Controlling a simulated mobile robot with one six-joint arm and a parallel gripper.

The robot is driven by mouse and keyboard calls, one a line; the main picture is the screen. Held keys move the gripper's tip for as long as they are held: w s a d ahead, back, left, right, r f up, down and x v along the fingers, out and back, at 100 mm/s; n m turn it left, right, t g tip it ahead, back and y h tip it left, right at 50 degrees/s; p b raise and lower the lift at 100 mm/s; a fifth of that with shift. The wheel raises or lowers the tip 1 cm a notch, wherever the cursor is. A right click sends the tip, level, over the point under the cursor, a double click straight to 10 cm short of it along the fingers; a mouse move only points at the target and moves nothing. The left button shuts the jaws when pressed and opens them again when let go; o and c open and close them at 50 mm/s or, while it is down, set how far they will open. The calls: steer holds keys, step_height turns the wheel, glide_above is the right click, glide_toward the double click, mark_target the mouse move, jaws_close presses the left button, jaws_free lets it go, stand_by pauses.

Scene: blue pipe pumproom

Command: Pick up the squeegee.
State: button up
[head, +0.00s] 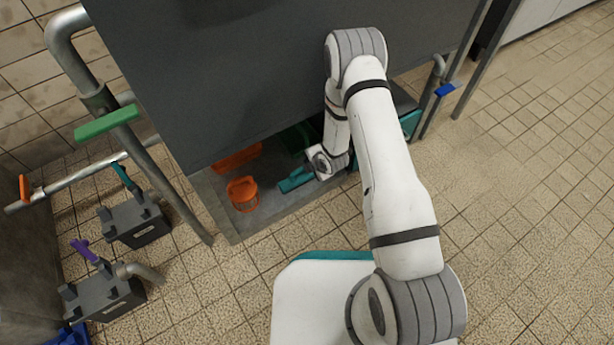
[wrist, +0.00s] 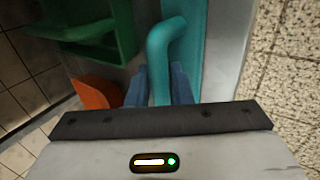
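The squeegee seems to be the teal item with a bent, round handle (wrist: 165,45) in the wrist view. A teal piece, perhaps part of it, (head: 293,182) shows in the head view on the low grey shelf, left of my wrist. My gripper (wrist: 160,78) has its two blue fingers on either side of the teal handle, very close to it. I cannot tell whether the fingers press on it. In the head view my wrist reaches under the dark panel and the fingers are not clear. The rest of the teal item is hidden.
An orange basket (head: 242,193) stands on the grey shelf (head: 222,212), left of the teal piece. A green container (wrist: 95,30) is left of the handle. The dark panel (head: 230,80) hangs above the shelf. Metal pipes and grey boxes (head: 135,220) stand at left. Tiled floor is free at right.

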steer(key=shift+r, duration=0.1)
steer(key=shift+c, duration=0.4)
jaws_close()
steer(key=shift+r, duration=0.15)
